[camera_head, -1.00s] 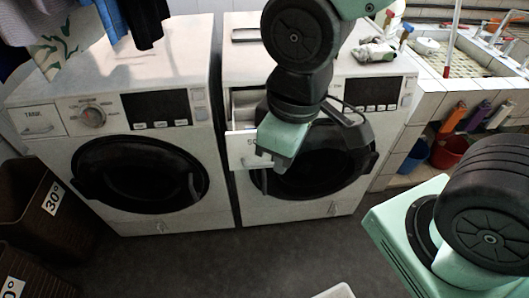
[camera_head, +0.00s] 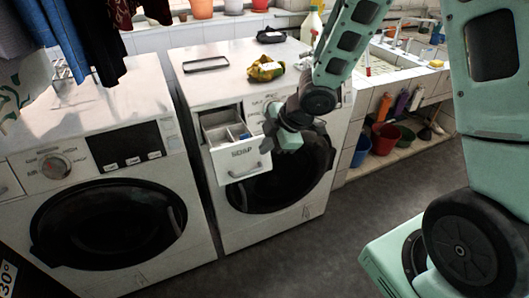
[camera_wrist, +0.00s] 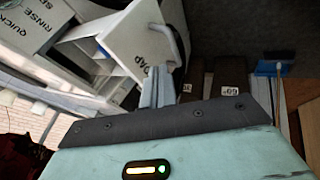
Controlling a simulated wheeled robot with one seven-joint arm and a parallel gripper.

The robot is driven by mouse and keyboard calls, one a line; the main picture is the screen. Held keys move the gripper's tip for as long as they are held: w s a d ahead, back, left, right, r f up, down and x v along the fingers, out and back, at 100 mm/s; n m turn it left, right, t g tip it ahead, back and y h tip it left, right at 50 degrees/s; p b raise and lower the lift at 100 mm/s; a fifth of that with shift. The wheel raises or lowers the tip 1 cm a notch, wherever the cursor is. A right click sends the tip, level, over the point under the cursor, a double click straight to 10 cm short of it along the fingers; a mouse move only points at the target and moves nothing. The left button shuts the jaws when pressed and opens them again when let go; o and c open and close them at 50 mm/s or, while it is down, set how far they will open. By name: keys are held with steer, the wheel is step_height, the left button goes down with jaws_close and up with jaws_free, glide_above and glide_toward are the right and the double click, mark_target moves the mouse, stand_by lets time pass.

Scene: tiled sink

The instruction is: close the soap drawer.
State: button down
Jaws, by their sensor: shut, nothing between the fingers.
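The soap drawer (camera_head: 241,162) sticks out, open, from the upper left of the right washing machine (camera_head: 262,205). Its white front carries a label and a handle, and its inner compartments show from above. My gripper (camera_head: 288,140) is just right of the drawer front in the head view, shut and empty. In the wrist view the drawer (camera_wrist: 133,38) is close beyond the shut fingers (camera_wrist: 158,84), its handle near their tips. I cannot tell whether the fingers touch it.
Another washing machine (camera_head: 105,180) stands at the left. A yellow-green cloth (camera_head: 265,69) and a black frame (camera_head: 206,64) lie on the right machine. A tiled sink with buckets (camera_head: 384,138) below is at the right. Dark floor in front is clear.

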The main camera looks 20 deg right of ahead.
steer(key=b+x, duration=0.1)
steer(key=x, duration=0.7)
steer(key=shift+w, duration=0.1)
